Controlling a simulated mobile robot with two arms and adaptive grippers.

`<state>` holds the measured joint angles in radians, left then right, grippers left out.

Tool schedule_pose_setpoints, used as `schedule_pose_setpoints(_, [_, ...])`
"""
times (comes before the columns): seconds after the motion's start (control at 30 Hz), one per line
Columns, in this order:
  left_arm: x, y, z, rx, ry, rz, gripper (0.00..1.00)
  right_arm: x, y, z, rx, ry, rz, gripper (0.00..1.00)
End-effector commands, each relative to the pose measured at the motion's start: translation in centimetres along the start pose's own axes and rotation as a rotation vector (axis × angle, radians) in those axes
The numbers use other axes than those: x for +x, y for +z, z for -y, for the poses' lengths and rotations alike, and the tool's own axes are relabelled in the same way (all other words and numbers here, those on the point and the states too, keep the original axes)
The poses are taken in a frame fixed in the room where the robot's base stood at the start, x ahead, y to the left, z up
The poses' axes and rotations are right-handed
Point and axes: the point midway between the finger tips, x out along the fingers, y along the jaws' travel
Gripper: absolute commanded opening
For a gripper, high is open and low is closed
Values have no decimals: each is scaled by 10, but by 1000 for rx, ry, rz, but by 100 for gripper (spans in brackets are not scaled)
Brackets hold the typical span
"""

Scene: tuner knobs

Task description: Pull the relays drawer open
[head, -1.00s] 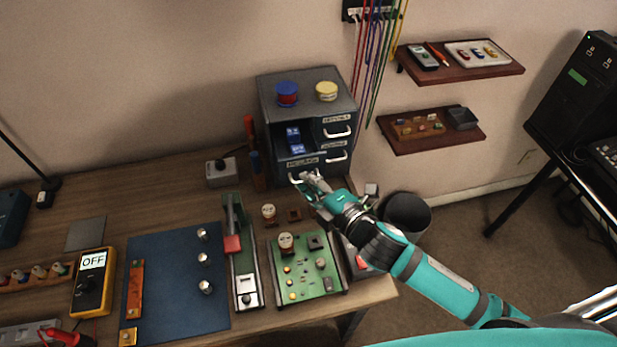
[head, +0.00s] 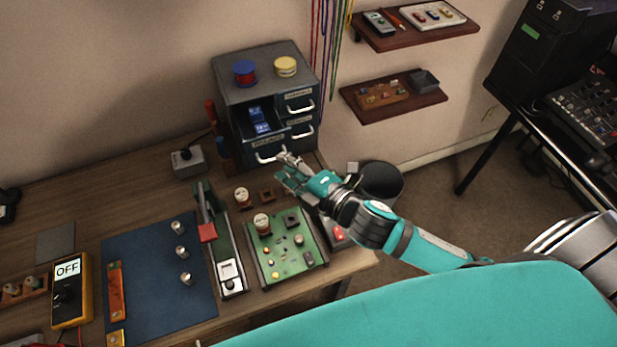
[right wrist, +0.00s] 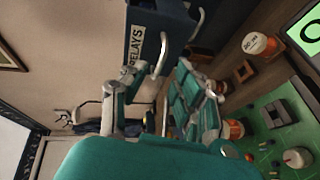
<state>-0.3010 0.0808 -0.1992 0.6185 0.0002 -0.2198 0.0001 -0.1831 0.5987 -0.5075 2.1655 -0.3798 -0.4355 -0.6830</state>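The relays drawer (head: 268,142) is in the dark grey cabinet (head: 228,92) at the back of the bench. It stands out from the cabinet, and blue parts (head: 258,120) show inside. Its silver handle (head: 268,157) is on the front. The label (right wrist: 134,47) reads RELAYS in the right wrist view. My right gripper (head: 284,167) is just right of this handle, with its fingers spread. In the right wrist view the fingers (right wrist: 175,85) are apart, one close to the handle (right wrist: 163,50); whether they touch is unclear. My left gripper is not in view.
A blue spool (head: 245,72) and a yellow spool (head: 286,66) stand on the cabinet. A green circuit board (head: 290,262) lies in front of my right gripper. A dark bin (head: 380,184) is right of the bench, beside my right arm.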

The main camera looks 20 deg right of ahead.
Motion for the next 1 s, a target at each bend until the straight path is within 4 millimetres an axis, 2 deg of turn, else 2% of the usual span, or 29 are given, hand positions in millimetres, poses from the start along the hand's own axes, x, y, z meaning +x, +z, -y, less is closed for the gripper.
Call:
schedule_pose_setpoints(0.1, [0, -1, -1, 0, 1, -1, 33, -29, -1, 2, -1, -5, -1, 30])
schedule_pose_setpoints(0.2, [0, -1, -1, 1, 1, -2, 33, -48, 0, 2, 3, -5, 0, 30])
schedule_pose_setpoints(0.4, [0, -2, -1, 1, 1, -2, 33, -74, 0, 1, 2, -2, 1, 30])
schedule_pose_setpoints(0.6, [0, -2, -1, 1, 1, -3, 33, -84, 0, 0, 1, 0, 1, 30])
schedule_pose_setpoints(1.0, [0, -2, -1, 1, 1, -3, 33, -84, 0, 0, 0, 1, 0, 30])
